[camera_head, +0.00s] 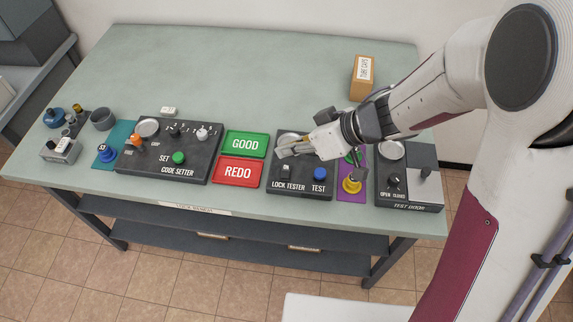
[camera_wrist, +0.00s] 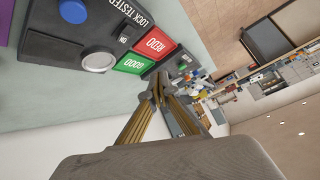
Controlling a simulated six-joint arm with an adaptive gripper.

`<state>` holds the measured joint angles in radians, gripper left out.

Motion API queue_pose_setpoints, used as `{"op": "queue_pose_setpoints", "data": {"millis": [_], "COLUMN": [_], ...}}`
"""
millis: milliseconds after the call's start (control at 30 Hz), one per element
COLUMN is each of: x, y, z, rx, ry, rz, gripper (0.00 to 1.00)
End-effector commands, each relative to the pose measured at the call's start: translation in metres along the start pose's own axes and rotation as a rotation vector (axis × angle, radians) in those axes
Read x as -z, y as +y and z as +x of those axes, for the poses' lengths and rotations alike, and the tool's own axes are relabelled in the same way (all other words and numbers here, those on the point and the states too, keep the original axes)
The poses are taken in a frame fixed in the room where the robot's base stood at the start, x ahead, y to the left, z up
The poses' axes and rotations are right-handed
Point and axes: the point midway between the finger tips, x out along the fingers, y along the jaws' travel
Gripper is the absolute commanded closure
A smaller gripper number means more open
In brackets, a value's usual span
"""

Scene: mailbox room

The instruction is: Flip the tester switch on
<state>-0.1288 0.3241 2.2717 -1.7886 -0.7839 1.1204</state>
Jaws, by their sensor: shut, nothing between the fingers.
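The lock tester (camera_head: 275,186) is a dark box on the bench, lettered LOCK TESTER, with a blue TEST button (camera_head: 320,174). A small pale switch (camera_head: 286,170) sits on its front left. My gripper (camera_head: 279,153) is shut and empty over the tester's back part, behind the switch. Its fingertips (camera_wrist: 157,84) also show in the wrist view. Contact cannot be told.
Left of the tester lie the green GOOD plate (camera_head: 245,144), the red REDO plate (camera_head: 238,172) and the code setter (camera_head: 195,172). Right of it are a purple mat (camera_head: 346,192) with a yellow knobbed piece (camera_head: 351,186) and the test door box (camera_head: 408,200). The back of the bench is mostly clear.

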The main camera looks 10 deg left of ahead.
Motion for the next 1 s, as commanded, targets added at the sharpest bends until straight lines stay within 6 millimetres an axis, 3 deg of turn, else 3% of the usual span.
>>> {"op": "queue_pose_setpoints", "data": {"millis": [367,1000], "x": [-0.01,-0.039], "y": [0.01,0.039], "z": [0.013,0.053], "rx": [0.0,0.0], "ry": [-0.001,-0.001], "rz": [0.003,0.002], "gripper": [1.0,1.0]}}
